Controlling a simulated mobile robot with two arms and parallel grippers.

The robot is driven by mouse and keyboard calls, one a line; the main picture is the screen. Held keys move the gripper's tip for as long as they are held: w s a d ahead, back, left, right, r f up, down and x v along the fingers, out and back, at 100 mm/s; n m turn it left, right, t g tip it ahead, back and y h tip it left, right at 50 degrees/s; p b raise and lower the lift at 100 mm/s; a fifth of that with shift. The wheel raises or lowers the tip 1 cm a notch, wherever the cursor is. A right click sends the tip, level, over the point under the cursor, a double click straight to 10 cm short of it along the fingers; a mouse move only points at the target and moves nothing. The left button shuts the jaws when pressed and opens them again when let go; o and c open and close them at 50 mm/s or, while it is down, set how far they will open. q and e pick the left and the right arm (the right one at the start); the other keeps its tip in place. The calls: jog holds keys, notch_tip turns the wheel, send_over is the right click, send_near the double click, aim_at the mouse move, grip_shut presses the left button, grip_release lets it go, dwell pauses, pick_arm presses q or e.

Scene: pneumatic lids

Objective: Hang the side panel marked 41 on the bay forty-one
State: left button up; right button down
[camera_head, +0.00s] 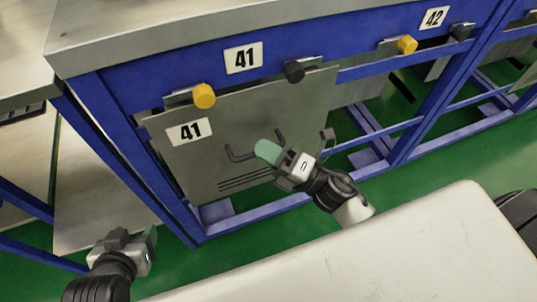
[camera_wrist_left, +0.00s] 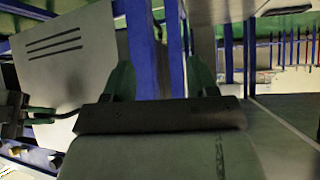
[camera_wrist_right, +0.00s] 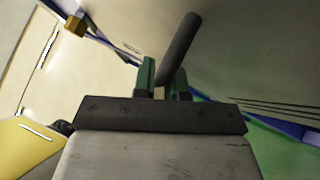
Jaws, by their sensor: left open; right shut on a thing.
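The grey side panel marked 41 (camera_head: 215,160) stands against the front of bay forty-one (camera_head: 213,60), below the bay's 41 label (camera_head: 243,57). Its top edge lies near a yellow knob (camera_head: 204,96) and a black knob (camera_head: 293,70); I cannot tell whether it is hooked there. My right gripper (camera_head: 268,152) is shut on the panel's dark bar handle (camera_wrist_right: 180,45), in front of the panel face. My left gripper (camera_head: 148,243) is open and empty, low and left of the panel. The panel's slotted lower part shows in the left wrist view (camera_wrist_left: 75,70).
Bay 42 (camera_head: 434,18) adjoins on the right, with its own yellow knob (camera_head: 407,45) and black knob (camera_head: 461,31). Blue frame posts (camera_head: 130,145) stand beside the panel. Another metal-topped unit (camera_head: 25,60) is at the left. Green floor shows below.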

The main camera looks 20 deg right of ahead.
jog(key=shift+w, duration=0.2)
jog(key=shift+f+b, duration=0.5)
pick_arm(q)
jog(key=shift+w+d+r+t+h, duration=0.25)
jog(key=shift+w+r+t, duration=0.25)
jog(key=shift+r+t, duration=0.15)
jog(key=shift+w+d+r+t+h, duration=0.15)
jog(key=shift+w+d+r+t, duration=0.1)
jog(key=shift+w+r+t, duration=0.3)
jog(key=shift+w+d+r+t+h, duration=0.25)
jog(key=shift+w+r+t, duration=0.3)
jog(key=shift+t, duration=0.15)
pick_arm(e)
jog(key=shift+f, duration=0.3)
pick_arm(q)
jog(key=shift+r+b, duration=0.2)
jog(key=shift+b, duration=0.15)
pick_arm(e)
jog(key=shift+f, duration=0.2)
pick_arm(q)
jog(key=shift+w+d+r+t, duration=0.1)
jog(key=shift+w+r+t, duration=0.15)
jog(key=shift+t, duration=0.15)
pick_arm(e)
jog(key=shift+f, duration=0.1)
jog(key=shift+f, duration=0.1)
jog(key=c, duration=1.1)
grip_release()
